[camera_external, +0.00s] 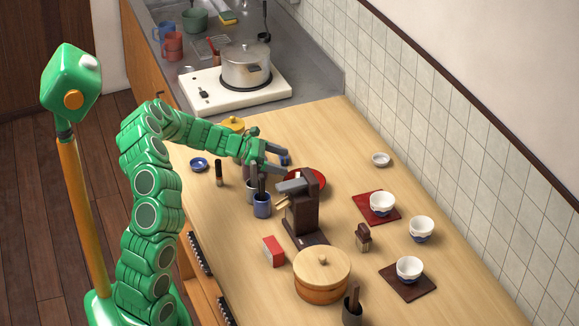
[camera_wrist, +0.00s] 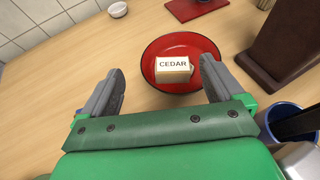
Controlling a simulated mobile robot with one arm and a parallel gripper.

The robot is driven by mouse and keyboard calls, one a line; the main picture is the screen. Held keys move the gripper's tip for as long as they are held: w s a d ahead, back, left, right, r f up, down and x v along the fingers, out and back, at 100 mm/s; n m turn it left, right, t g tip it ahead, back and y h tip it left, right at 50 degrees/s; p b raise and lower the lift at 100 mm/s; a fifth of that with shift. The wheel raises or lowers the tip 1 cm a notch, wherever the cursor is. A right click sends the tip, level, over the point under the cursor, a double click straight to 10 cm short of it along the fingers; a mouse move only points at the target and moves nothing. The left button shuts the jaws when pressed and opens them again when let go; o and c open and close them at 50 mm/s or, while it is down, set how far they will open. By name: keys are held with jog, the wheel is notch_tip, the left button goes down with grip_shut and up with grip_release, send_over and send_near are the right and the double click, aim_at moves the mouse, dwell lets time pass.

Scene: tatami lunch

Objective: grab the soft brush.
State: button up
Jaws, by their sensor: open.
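My gripper (camera_external: 282,160) is open and empty above the table, left of the red plate in the external view. In the wrist view my gripper (camera_wrist: 163,68) shows two grey fingers spread apart, with the plate beyond and between them. I cannot tell for sure which thing is the soft brush. Dark handles stand in a blue cup (camera_external: 262,207) and a grey holder (camera_external: 252,193); their lower ends are hidden. A brown stick rises from a dark cup (camera_external: 352,312) at the front. A small brown piece with a pale lower part (camera_external: 363,239) stands right of centre.
The red plate (camera_wrist: 205,45) bears a small block labelled CEDAR (camera_wrist: 173,73). A tall dark-brown stand (camera_external: 303,213) rises close by. A lidded pot (camera_external: 322,288), red box (camera_external: 273,251) and white bowls (camera_external: 382,203) stand around.

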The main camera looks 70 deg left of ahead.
jog(key=shift+c, duration=0.2)
jog(key=c, duration=0.7)
